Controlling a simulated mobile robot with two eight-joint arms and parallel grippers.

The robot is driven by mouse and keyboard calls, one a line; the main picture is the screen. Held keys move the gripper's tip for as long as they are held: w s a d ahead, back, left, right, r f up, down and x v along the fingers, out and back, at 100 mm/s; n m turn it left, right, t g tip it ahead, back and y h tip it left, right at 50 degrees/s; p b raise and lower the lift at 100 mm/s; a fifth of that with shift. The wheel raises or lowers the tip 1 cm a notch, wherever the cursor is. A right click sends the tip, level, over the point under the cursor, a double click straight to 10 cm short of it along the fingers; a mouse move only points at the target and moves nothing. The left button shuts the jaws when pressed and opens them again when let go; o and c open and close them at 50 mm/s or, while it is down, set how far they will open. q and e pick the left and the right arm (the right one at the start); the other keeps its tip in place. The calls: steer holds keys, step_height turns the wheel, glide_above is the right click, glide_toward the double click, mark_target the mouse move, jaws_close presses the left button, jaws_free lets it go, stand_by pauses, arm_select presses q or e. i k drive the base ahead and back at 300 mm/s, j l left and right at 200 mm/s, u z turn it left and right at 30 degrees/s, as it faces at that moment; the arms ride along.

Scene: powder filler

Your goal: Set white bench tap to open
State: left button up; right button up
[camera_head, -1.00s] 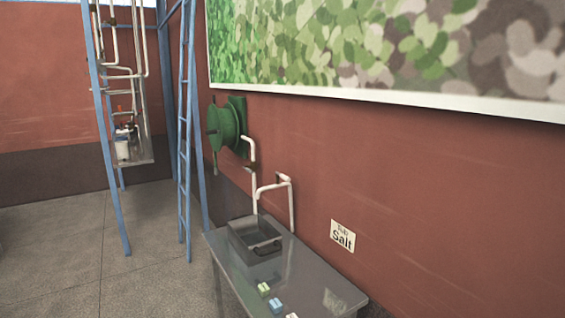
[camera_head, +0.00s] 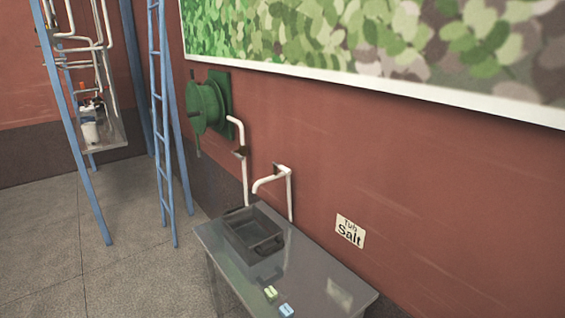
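The white bench tap (camera_head: 272,184) is a bent white pipe that rises behind the grey bench and curves over a dark tray. A small dark part (camera_head: 276,168) sits near its top bend, and I cannot tell whether it is the handle or how it is set. Another white pipe (camera_head: 243,165) comes down from the green reel, with a dark piece (camera_head: 240,152) on it. Neither of my grippers is in view.
The grey bench (camera_head: 320,275) stands against the red wall, bearing the dark tray (camera_head: 238,238), a green block (camera_head: 270,293) and a blue block (camera_head: 286,310). A green reel (camera_head: 205,105) is on the wall. A blue ladder (camera_head: 160,130) stands left; floor (camera_head: 120,270) before it is clear.

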mark_target(284, 168)
steer(key=i+j+z, duration=0.15)
steer(key=i+j, duration=0.2)
steer(key=i+j+z, duration=0.15)
steer(key=i+j, duration=0.2)
steer(key=j, duration=0.25)
